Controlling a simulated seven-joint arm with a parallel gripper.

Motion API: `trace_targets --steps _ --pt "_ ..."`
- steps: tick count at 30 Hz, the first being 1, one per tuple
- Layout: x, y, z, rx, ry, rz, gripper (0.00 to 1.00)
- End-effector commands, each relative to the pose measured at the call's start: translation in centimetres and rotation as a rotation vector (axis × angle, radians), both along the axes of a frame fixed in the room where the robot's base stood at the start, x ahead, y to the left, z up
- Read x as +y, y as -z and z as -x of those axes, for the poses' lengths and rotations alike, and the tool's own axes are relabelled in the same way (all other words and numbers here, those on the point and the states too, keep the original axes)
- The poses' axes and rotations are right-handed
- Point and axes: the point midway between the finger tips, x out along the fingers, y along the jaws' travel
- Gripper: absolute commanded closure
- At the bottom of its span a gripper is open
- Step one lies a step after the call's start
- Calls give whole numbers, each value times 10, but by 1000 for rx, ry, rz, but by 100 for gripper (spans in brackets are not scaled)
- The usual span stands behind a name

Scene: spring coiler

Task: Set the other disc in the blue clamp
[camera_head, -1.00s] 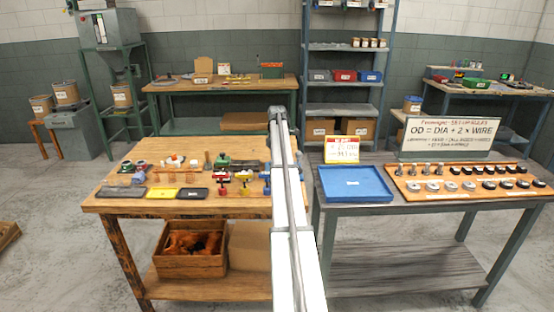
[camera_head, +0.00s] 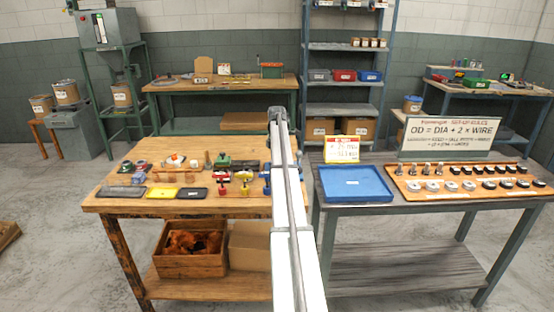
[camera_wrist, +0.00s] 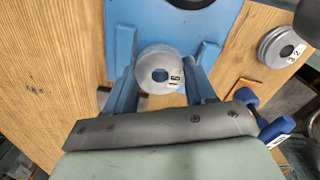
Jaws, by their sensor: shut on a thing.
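In the wrist view, a grey disc (camera_wrist: 160,72) with a centre hole and a small number label sits between the two blue-grey fingers of my gripper (camera_wrist: 162,82). The gripper is shut on this disc. Just beyond it is a blue plate (camera_wrist: 122,28) with a dark round part at the picture's top edge. Blue knobbed handles (camera_wrist: 275,130) show at the right. I cannot tell whether the disc touches the blue plate. In the head view, the blue clamp (camera_head: 266,185) stands on the wooden bench beside my arm. My gripper is hidden there.
Another grey disc (camera_wrist: 281,47) with a number label lies at the right in the wrist view. A red clamp (camera_head: 222,190) and a yellow clamp (camera_head: 245,190) stand left of the blue one. A blue tray (camera_head: 354,184) and a disc rack (camera_head: 460,183) occupy the right bench.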

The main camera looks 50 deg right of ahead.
Motion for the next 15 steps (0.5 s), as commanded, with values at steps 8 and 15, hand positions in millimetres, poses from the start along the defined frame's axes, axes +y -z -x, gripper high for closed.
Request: trace_targets --steps 8,15 --pt "0 4 0 0 0 0 91" --pt "0 7 0 -1 0 0 91"
